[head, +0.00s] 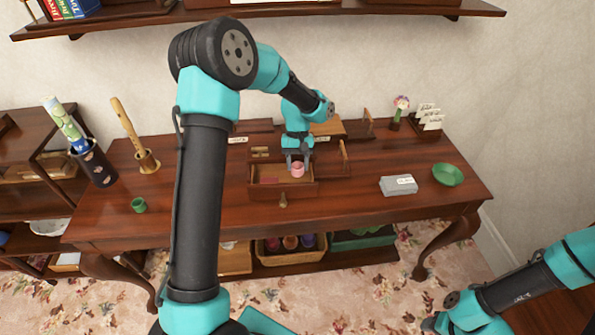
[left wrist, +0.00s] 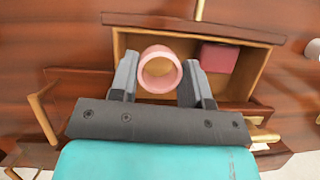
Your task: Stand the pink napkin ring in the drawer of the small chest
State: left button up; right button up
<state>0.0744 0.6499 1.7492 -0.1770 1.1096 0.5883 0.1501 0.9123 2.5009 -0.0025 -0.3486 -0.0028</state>
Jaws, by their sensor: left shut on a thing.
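The pink napkin ring (head: 298,169) is between the fingers of my left gripper (head: 297,163), which is shut on it. In the left wrist view the ring (left wrist: 145,82) shows its round opening to the camera, with a finger on either side. The ring is over the open drawer (head: 280,192) of the small chest (head: 344,160); I cannot tell whether it touches the drawer floor. A dark red block (left wrist: 219,57) lies in the drawer beside the ring. My right arm shows at the lower right of the head view, but its gripper does not show.
A dark vase (head: 95,165) and a wooden holder (head: 148,162) stand at the left. The drawer walls are close around my left gripper.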

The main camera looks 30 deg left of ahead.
aim_at(297, 175)
pick_arm(q)
jog(key=shift+f, duration=1.7)
jog(key=shift+f, duration=0.2)
jog(key=shift+f, duration=0.2)
jog(key=shift+s+f, duration=0.15)
jog(key=shift+f, duration=0.2)
jog(key=o, duration=0.9)
jog(key=shift+s, duration=0.1)
jog(key=shift+r, duration=0.1)
jog(key=v, duration=1.3)
jog(key=shift+r, duration=0.2)
